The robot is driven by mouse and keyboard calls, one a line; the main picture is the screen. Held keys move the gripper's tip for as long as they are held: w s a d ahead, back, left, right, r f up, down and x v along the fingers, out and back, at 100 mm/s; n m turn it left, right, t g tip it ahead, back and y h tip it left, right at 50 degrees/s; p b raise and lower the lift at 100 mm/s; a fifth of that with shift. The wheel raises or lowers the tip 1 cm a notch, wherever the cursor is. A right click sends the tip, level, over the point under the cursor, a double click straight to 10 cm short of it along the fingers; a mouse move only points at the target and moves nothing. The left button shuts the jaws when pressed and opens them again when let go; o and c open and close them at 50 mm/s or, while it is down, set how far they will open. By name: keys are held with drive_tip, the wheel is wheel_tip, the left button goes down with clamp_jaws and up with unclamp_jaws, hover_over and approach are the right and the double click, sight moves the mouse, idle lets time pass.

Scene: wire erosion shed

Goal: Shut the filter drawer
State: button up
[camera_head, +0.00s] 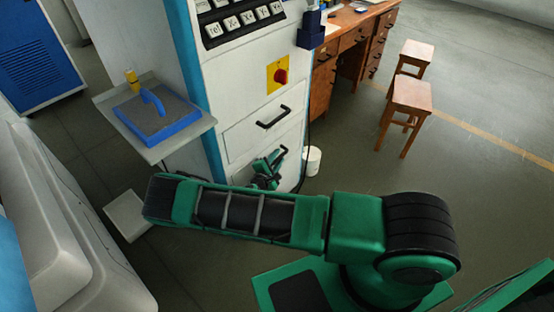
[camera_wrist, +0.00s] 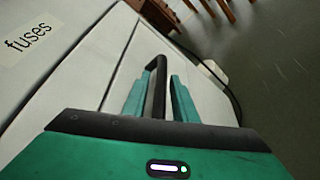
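My gripper (camera_wrist: 160,82) is low at the front of the white cabinet. In the wrist view, its two green fingers stand apart on either side of a black bar handle (camera_wrist: 156,92). A narrow gap shows on the right of the bar; contact on the left is unclear. In the head view, my gripper (camera_head: 267,172) is at the lower drawer front (camera_head: 291,170), below another drawer (camera_head: 240,139) with a black handle (camera_head: 273,117). No filter label is readable. The lower drawer is mostly hidden by my gripper and arm, and I cannot tell how far out it stands.
A panel marked "fuses" (camera_wrist: 28,38) adjoins the handle's panel. A side shelf (camera_head: 190,133) holds a blue-edged plate (camera_head: 160,118). A white bucket (camera_head: 312,160) and a cable are close to the cabinet's right. Wooden stools (camera_head: 411,95) stand farther right; the floor between is clear.

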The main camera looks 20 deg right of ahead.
drive_tip(key=shift+w+d+r, duration=0.1)
drive_tip(key=shift+w+r, duration=0.05)
drive_tip(key=shift+r, duration=0.1)
drive_tip(key=v, duration=1.1)
drive_tip(key=shift+f, duration=0.25)
drive_tip(key=shift+d, duration=0.1)
